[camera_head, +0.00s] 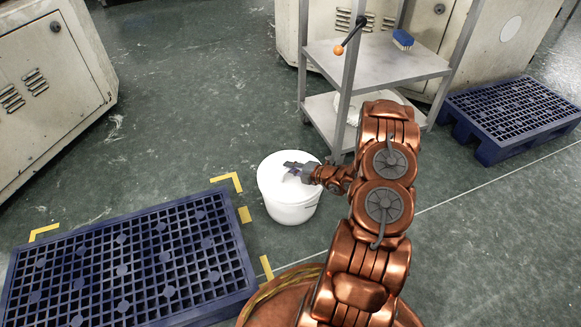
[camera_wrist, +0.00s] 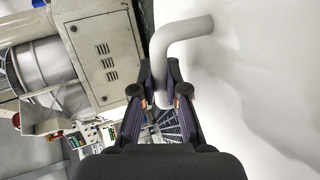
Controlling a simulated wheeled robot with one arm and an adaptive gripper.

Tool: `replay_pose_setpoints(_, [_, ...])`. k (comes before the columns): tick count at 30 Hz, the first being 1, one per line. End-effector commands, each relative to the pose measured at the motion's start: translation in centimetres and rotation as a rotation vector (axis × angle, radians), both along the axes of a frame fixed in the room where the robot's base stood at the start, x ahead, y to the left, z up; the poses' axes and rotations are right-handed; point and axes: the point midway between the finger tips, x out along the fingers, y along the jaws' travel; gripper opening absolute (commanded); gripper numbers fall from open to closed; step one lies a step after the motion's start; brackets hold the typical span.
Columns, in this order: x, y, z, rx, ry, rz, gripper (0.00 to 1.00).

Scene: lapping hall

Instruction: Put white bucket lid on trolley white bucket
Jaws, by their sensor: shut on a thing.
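A white bucket (camera_head: 291,212) stands upright on the floor, left of the grey trolley. The white lid (camera_head: 272,176) covers its mouth; I cannot tell whether it is fully seated or slightly raised. My gripper (camera_head: 292,168) reaches over the lid from the right. In the wrist view my gripper (camera_wrist: 160,82) is shut on the lid's bent white handle (camera_wrist: 182,30). The lid's pale surface (camera_wrist: 255,70) fills the right side there. The inside of the bucket is hidden.
The trolley (camera_head: 385,60) carries a blue brush (camera_head: 402,39) on its upper shelf and a partly hidden white item on its lower shelf. Blue pallets lie at front left (camera_head: 243,275) and right (camera_head: 515,110). Cream cabinets (camera_head: 45,85) stand behind. Open floor lies behind the bucket.

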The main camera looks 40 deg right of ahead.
Motion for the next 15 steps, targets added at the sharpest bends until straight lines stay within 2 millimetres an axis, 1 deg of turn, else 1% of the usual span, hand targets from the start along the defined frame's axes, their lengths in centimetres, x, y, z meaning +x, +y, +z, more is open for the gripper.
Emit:
replay_pose_setpoints(3, [0.01,0.00,-0.18,0.000,0.000,0.000,0.00])
replay_pose_setpoints(4, [0.00,-0.01,-0.20,0.000,0.000,0.000,0.14])
replay_pose_setpoints(6, [0.01,-0.01,-0.19,0.000,0.000,0.000,0.22])
replay_pose_setpoints(12, [0.00,0.00,-0.19,0.000,0.000,0.000,0.42])
replay_pose_setpoints(15, [-0.01,0.01,-0.20,0.000,0.000,0.000,0.42])
